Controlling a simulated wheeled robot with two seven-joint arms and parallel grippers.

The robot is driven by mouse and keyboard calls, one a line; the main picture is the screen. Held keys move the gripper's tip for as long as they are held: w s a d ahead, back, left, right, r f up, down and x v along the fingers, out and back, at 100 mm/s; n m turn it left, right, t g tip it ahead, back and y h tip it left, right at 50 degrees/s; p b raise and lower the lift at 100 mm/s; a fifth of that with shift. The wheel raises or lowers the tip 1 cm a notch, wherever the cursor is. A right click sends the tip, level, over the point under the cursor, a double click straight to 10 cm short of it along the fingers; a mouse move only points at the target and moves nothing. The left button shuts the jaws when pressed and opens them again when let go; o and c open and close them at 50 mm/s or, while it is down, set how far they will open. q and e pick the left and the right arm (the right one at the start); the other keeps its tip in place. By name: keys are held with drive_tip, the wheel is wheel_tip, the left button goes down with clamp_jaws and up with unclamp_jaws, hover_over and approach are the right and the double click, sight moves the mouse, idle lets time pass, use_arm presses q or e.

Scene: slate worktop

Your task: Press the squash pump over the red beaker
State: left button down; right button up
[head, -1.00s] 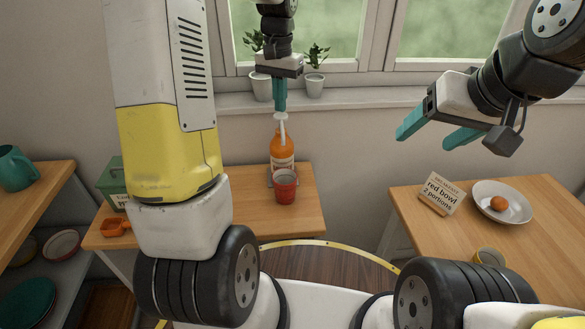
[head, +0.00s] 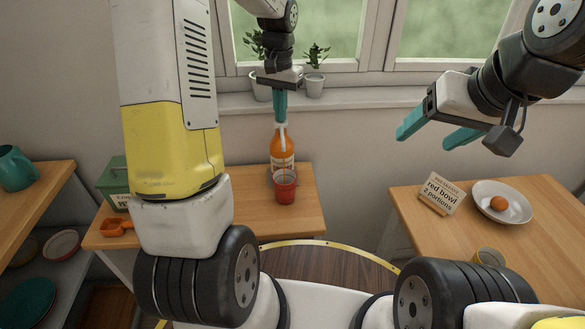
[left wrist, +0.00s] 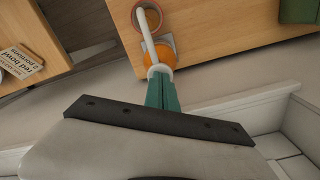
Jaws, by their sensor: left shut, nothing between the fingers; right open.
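The orange squash bottle (head: 282,148) stands upright on the small wooden table at the back, with a white pump (head: 284,130) on top. The red beaker (head: 285,188) stands just in front of it. In the left wrist view the pump's white spout (left wrist: 147,32) reaches out over the red beaker (left wrist: 158,12). My left gripper (head: 280,120) is shut and points straight down, its teal fingertips on the pump head. The fingers (left wrist: 163,80) hide part of the pump head. My right gripper (head: 424,139) is open and empty, in the air at the right.
A green box (head: 113,180) and an orange scoop (head: 115,227) are at the table's left. At the right, a wooden table (head: 468,222) holds a card (head: 440,190), a plate (head: 482,190) with an egg, and a yellow cup. Potted plants line the windowsill.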

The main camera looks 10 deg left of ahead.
use_arm(q)
drive_tip(key=shift+r, duration=1.9)
drive_tip(key=shift+f, duration=0.15)
drive_tip(key=shift+f, duration=1.75)
drive_tip(key=shift+r, duration=1.9)
wheel_tip(320, 180, up, 6)
